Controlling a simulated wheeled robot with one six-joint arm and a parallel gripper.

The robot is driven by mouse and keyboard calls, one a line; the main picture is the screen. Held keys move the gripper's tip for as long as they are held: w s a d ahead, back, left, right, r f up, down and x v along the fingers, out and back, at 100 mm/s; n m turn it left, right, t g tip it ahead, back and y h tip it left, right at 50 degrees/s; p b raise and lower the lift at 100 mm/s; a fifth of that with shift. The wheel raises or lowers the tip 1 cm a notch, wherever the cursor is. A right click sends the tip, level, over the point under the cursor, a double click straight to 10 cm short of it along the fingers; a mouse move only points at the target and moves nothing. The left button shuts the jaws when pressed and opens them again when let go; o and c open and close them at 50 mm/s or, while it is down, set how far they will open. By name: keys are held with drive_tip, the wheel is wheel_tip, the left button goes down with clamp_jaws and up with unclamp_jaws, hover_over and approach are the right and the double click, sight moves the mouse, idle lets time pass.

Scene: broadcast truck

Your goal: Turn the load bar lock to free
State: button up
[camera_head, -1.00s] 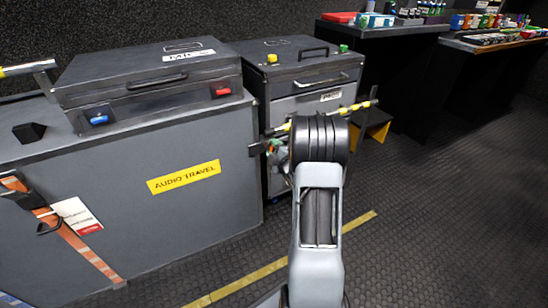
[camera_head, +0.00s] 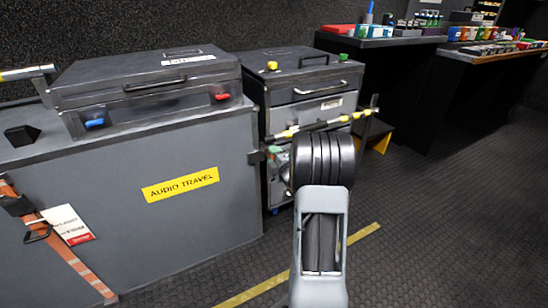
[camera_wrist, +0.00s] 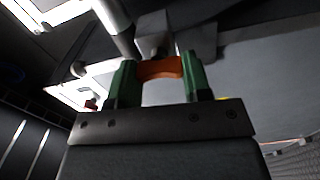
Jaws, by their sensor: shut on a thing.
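The load bar (camera_head: 318,125) is a pale bar with yellow and dark bands, running slanted across the front of the grey drawer case. Its lock shows as an orange piece (camera_wrist: 160,68) in the wrist view, below a grey round bar (camera_wrist: 115,25). My gripper (camera_wrist: 159,78) has two green fingers, one on each side of the orange piece, and is shut on it. In the head view my own arm hides most of the gripper and the lock. I cannot tell the lock's turn position.
A large grey case (camera_head: 120,215) with a yellow "AUDIO TRAVEL" label (camera_head: 180,185) stands at left, with an orange strap (camera_head: 75,268). The drawer case (camera_head: 315,85) stands beside it. Benches (camera_head: 385,42) with small items line the back right. The dark floor (camera_head: 445,220) at right is clear.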

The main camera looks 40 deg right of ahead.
drive_tip(key=o, duration=0.9)
drive_tip(key=shift+s, duration=0.1)
drive_tip(key=s+p, duration=0.1)
drive_tip(key=s, duration=0.3)
drive_tip(key=s+a+p, duration=0.1)
drive_tip(key=s, duration=0.4)
drive_tip(key=s+a+p, duration=0.1)
drive_tip(key=s, duration=0.3)
drive_tip(key=shift+s, duration=0.25)
